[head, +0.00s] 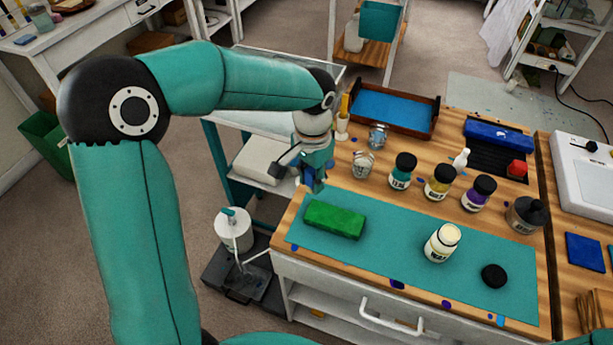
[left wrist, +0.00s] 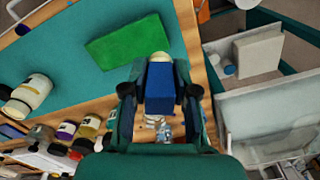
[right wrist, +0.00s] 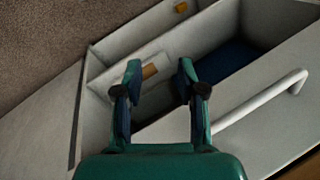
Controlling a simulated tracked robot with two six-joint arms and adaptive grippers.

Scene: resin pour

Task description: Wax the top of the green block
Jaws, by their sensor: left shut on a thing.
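The green block (head: 335,219) lies flat on the teal mat (head: 395,250), near its left end. It also shows in the left wrist view (left wrist: 127,40). My left gripper (head: 313,172) is just behind the block and above the bench's left edge. It is shut on a blue block-shaped thing (left wrist: 160,88) with a pale part at its far end. The gripper is apart from the green block. An open jar with cream contents (head: 441,243) stands on the mat, with a black lid (head: 494,276) lying to its right. My right gripper (right wrist: 160,85) is open and empty.
Several lidded jars (head: 438,183) stand behind the mat. A wooden tray with a blue base (head: 393,107) is at the back. The mat is clear between block and open jar. The right wrist view shows a white drawer handle (right wrist: 262,102) and open shelves close by.

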